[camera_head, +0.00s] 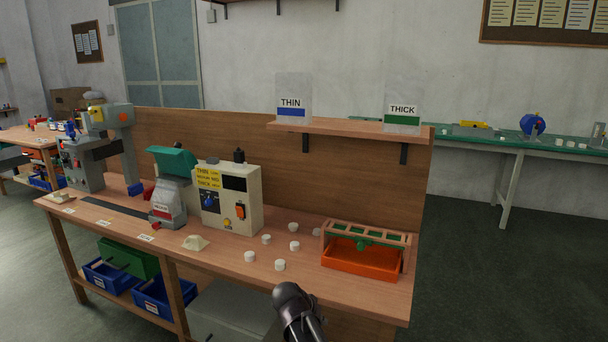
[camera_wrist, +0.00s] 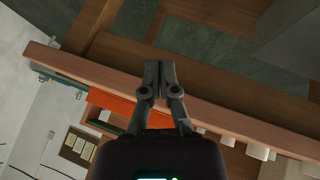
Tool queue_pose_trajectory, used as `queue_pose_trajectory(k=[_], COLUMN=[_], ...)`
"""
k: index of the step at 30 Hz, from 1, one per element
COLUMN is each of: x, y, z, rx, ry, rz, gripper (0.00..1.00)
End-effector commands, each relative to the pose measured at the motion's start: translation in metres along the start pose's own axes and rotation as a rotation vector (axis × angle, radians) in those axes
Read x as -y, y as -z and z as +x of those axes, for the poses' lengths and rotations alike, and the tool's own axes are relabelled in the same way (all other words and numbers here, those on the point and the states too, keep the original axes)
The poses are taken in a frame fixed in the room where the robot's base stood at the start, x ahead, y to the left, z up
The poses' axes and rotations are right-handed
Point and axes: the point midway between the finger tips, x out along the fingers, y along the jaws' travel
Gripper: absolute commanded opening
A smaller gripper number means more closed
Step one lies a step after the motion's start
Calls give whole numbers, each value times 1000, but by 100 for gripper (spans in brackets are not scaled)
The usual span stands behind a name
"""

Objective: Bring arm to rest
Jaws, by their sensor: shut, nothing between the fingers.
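My gripper (camera_wrist: 159,68) shows in the wrist view with its two dark fingers together and nothing between them. The fingers are in front of the workbench edge, over the floor and lower shelf area. In the head view a dark part of my arm rises from the bottom edge, in front of the workbench (camera_head: 225,262). I cannot tell the fingers clearly there. An orange tray (camera_head: 362,262) with a slotted rack stands at the bench's right end; its orange side also shows in the wrist view (camera_wrist: 112,103), beyond the fingers.
Several white round pieces (camera_head: 280,265) lie on the bench left of the tray. A beige control box (camera_head: 240,200) and a grey machine (camera_head: 90,165) stand further left. A shelf (camera_head: 350,128) holds THIN and THICK signs. The floor at right (camera_head: 500,270) is clear.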

Motion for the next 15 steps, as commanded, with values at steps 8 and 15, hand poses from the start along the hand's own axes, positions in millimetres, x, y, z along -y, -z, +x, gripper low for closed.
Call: queue_pose_trajectory(k=[8, 15], x=[-65, -105], y=[-44, -79], z=[31, 42], rx=[223, 363], ry=[111, 259], rz=[-96, -174], gripper=[0, 0])
